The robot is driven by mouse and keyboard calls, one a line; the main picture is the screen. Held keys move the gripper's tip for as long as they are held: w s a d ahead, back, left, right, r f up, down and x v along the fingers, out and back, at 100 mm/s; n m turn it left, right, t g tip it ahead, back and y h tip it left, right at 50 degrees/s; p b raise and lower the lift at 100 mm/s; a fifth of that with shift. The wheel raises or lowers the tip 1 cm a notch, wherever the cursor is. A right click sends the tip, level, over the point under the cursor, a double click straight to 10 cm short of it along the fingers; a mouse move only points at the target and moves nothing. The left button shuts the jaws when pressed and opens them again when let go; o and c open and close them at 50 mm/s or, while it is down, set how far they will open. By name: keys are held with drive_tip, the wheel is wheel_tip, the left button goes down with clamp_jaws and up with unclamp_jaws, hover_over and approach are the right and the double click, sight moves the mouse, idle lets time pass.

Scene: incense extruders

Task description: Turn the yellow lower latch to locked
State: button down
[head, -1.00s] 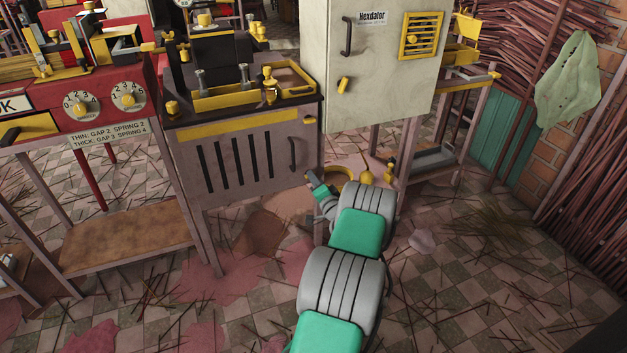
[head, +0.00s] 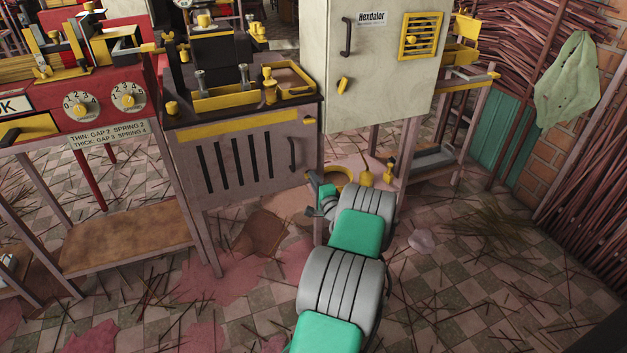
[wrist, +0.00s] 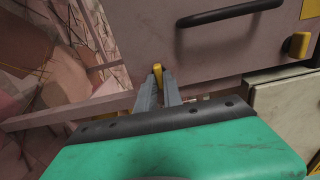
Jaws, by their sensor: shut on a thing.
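The yellow lower latch (wrist: 157,70) shows in the wrist view as a small yellow tab at the edge of the grey-pink cabinet door (head: 235,165). My gripper (wrist: 158,80) is shut on it, with one grey finger on each side. The fingers hide much of the latch, so I cannot tell its exact angle. In the head view my gripper (head: 313,180) is at the lower right corner of that door, and I cannot make out the lower latch there. The yellow upper latch (head: 309,121) is at the door's upper right; it also shows in the wrist view (wrist: 299,45).
A dark door handle (head: 292,153) is close to my gripper. The tiled floor in front is open, strewn with sticks.

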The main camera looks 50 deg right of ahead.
drive_tip(key=c, duration=1.5)
unclamp_jaws()
drive_tip(key=p+v, duration=0.2)
drive_tip(key=v, duration=0.5)
drive_tip(key=shift+s+a, duration=0.2)
drive_tip(key=shift+s, duration=0.15)
